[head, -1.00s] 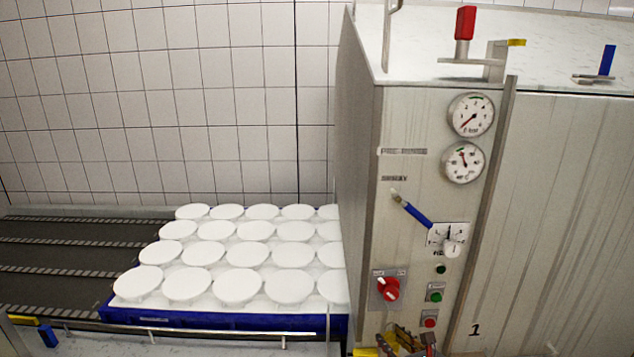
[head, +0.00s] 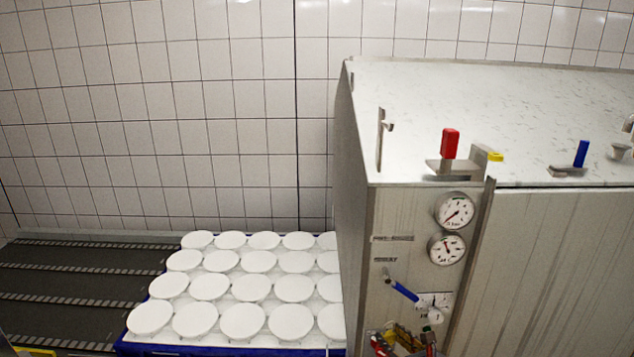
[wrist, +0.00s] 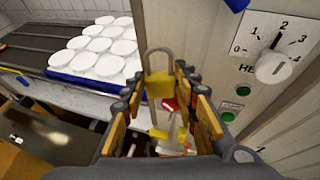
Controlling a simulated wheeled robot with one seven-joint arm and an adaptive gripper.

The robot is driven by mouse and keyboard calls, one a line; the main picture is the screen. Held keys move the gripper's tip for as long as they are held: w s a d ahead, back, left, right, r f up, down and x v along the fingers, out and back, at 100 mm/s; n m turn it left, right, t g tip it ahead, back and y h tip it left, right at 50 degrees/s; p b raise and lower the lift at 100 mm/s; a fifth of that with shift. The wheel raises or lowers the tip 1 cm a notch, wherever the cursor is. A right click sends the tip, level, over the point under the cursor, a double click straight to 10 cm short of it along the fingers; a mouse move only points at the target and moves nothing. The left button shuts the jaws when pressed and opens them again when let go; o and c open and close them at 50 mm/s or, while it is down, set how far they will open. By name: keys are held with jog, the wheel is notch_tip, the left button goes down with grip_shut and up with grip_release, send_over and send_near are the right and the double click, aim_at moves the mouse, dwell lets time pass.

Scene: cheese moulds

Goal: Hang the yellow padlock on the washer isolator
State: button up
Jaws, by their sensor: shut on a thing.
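My gripper (wrist: 162,105) is shut on the yellow padlock (wrist: 160,85) in the wrist view. The padlock is upright, with its grey shackle closed-looking and pointing up beyond the fingertips. A red and white part (wrist: 169,104), apparently the washer isolator's knob, shows just below the padlock, partly hidden by it and the fingers; I cannot tell whether they touch. In the head view my gripper (head: 405,340) is at the bottom edge before the washer's panel. The red knob (head: 379,345) shows there only in part, beside the gripper.
The washer panel carries two gauges (head: 455,210), a blue-handled valve (head: 403,290) and a dial (wrist: 274,67). Green buttons (wrist: 228,117) sit right of my gripper. A blue tray (wrist: 95,87) of white moulds stands left, beside a dark conveyor (head: 75,290). Red and blue handles top the washer.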

aim_at(394, 326)
notch_tip(394, 326, up, 5)
jog(key=p, duration=0.3)
jog(key=shift+f, duration=0.2)
dwell(0.7)
